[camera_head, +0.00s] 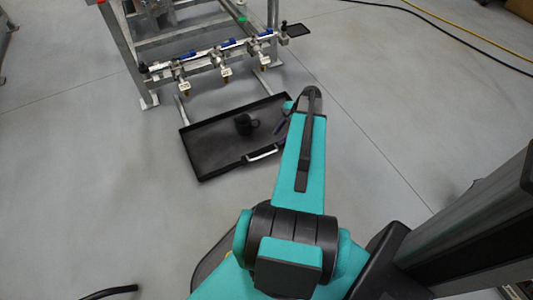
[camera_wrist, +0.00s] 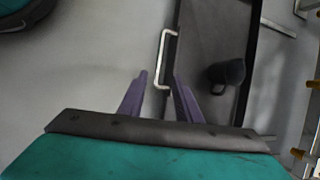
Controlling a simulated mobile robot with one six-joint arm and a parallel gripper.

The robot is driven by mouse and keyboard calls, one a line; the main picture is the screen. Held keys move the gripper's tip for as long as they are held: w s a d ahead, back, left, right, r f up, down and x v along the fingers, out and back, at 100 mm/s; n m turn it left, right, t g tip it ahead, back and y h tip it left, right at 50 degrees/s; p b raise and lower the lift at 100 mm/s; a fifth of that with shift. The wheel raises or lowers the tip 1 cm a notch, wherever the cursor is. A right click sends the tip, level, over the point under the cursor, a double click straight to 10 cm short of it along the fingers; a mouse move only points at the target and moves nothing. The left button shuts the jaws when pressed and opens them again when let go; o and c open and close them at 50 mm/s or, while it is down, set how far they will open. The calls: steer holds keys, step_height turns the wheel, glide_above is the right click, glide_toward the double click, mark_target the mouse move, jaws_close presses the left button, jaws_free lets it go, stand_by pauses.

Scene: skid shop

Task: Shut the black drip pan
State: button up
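The black drip pan (camera_head: 205,150) is a shallow tray, pulled out in front of the metal skid frame, with two rails running behind it. A pale bar handle (camera_head: 262,154) is on its front edge. In the wrist view the handle (camera_wrist: 164,50) stands off the edge of the pan (camera_wrist: 205,35). My gripper (camera_wrist: 160,75) is open, its two purple fingers pointing at the handle. The handle's near end appears between the fingertips; contact cannot be told. In the head view my arm mostly hides the gripper.
A dark mug-like object (camera_head: 243,125) sits inside the pan. The skid frame (camera_head: 123,55) carries a pipe row with blue-handled valves (camera_head: 226,43) above the pan's rear. Yellow and black cables (camera_head: 455,25) lie at upper right. The floor left of the pan is clear.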

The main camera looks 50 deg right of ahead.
mark_target(265, 154)
steer(key=shift+f, duration=0.1)
steer(key=b+x, duration=0.4)
steer(key=x, duration=0.9)
steer(key=shift+w+a+f+b, duration=0.1)
steer(key=shift+a+f+b, duration=0.1)
steer(key=shift+f+b, duration=0.15)
steer(key=shift+c, duration=0.3)
steer(key=shift+r, duration=0.1)
jaws_close()
steer(key=shift+a, duration=0.1)
